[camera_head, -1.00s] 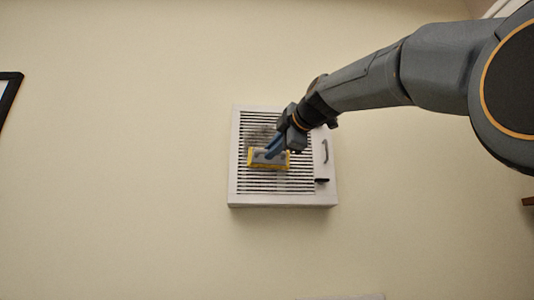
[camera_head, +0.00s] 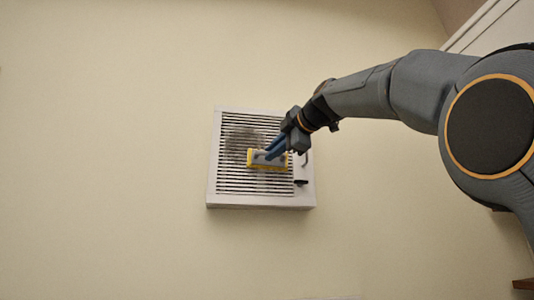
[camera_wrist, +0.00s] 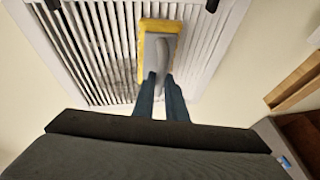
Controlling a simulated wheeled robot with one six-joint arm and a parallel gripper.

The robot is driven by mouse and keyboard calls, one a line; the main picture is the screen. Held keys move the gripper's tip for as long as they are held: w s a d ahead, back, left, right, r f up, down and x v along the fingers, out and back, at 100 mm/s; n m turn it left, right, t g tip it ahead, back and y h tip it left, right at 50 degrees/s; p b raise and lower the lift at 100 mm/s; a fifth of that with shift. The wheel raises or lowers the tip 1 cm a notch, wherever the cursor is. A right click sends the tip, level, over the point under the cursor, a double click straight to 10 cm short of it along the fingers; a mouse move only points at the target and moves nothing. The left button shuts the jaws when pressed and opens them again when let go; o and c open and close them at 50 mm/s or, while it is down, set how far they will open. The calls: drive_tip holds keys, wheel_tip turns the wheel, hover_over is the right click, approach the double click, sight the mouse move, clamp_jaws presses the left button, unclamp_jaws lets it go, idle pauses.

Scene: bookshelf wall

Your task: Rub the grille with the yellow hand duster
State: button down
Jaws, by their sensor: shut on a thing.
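The grille (camera_head: 232,180) is a white slatted panel in a frame on the wall, with a dark smudge (camera_head: 240,143) on its upper middle slats. The yellow hand duster (camera_head: 253,165) has a grey back and a yellow edge, and it lies over the slats right of and below the smudge's middle. My gripper (camera_head: 274,150) is shut on the duster. In the wrist view, the blue fingers (camera_wrist: 162,98) hold the duster (camera_wrist: 160,26) by its grey part, against or just in front of the grille (camera_wrist: 92,40). I cannot tell whether they touch.
The wall (camera_head: 110,150) around is bare. In the wrist view, a wooden edge (camera_wrist: 295,85) shows at right.

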drive_tip(key=shift+s+a+r+p, duration=0.85)
drive_tip(key=shift+a+p, duration=0.45)
drive_tip(key=shift+a, duration=2.45)
drive_tip(key=shift+s+a+r+p, duration=0.85)
drive_tip(key=shift+a+p, duration=0.45)
drive_tip(key=shift+a, duration=2.4)
drive_tip(key=w+d+r, duration=0.1)
drive_tip(key=d+r, duration=0.1)
drive_tip(key=d, duration=0.5)
drive_tip(key=shift+w+d+r, duration=0.3)
drive_tip(key=shift+d+r, duration=0.05)
drive_tip(key=shift+r, duration=0.05)
drive_tip(key=shift+w+d, duration=0.95)
drive_tip(key=shift+d, duration=2.65)
drive_tip(key=shift+s+a+r+p, duration=0.2)
drive_tip(key=shift+a+r+p, duration=0.55)
drive_tip(key=shift+a, duration=0.25)
drive_tip(key=shift+s+a+r+p, duration=0.2)
drive_tip(key=shift+a+r+p, duration=0.5)
drive_tip(key=shift+a, duration=0.3)
